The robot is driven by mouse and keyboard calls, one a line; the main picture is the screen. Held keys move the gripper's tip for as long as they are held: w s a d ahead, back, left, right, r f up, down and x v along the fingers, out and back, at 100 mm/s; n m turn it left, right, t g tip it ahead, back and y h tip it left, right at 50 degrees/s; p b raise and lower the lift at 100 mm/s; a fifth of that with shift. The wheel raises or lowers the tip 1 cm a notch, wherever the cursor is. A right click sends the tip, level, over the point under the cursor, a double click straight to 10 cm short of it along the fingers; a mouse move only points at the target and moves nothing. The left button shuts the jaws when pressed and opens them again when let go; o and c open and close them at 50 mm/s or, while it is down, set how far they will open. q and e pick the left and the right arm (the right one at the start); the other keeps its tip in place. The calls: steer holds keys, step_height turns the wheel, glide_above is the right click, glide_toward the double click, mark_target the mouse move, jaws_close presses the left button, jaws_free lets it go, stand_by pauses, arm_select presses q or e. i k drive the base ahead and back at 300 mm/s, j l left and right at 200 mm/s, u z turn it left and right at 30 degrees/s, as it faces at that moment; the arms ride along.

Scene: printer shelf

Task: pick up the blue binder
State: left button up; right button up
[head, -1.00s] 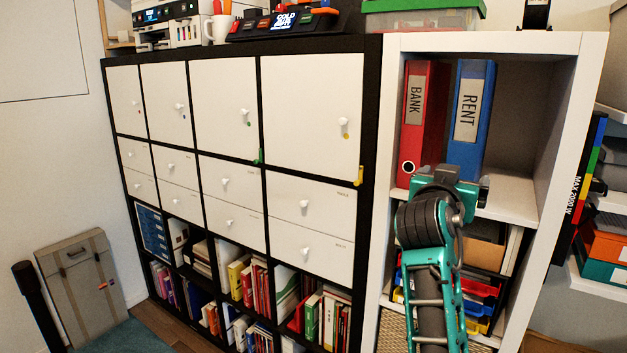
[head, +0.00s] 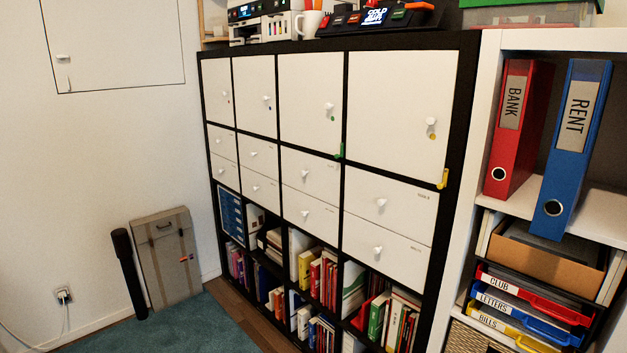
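The blue binder (head: 569,165), labelled RENT, stands at the right of the head view, in front of the white shelf's upper compartment. It leans slightly, and its lower end overlaps the shelf board's front edge, so it appears to stick out of the compartment. What supports it is not visible. The red binder (head: 511,150), labelled BANK, stands to its left on the white shelf board (head: 600,208), with a gap between them. Neither of my grippers is in view.
Below the board are a cardboard box (head: 545,256) and trays labelled CLUB, LETTERS and BILLS (head: 500,325). A black-framed cabinet (head: 462,130) with white doors stands to the left. A grey case (head: 166,262) leans against the wall, with open floor before it.

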mark_target(588, 82)
steer(key=i+z, duration=0.1)
steer(key=z, duration=0.3)
steer(key=j+z, duration=0.15)
steer(key=z, duration=0.2)
steer(key=i+j+z, duration=0.1)
steer(key=z, duration=0.3)
steer(key=j+z, duration=0.15)
steer(key=z, duration=0.2)
steer(key=i+j+z, duration=0.1)
steer(key=j+z, duration=0.45)
steer(key=j, duration=0.3)
steer(key=j+z, duration=0.25)
steer(key=j, duration=0.65)
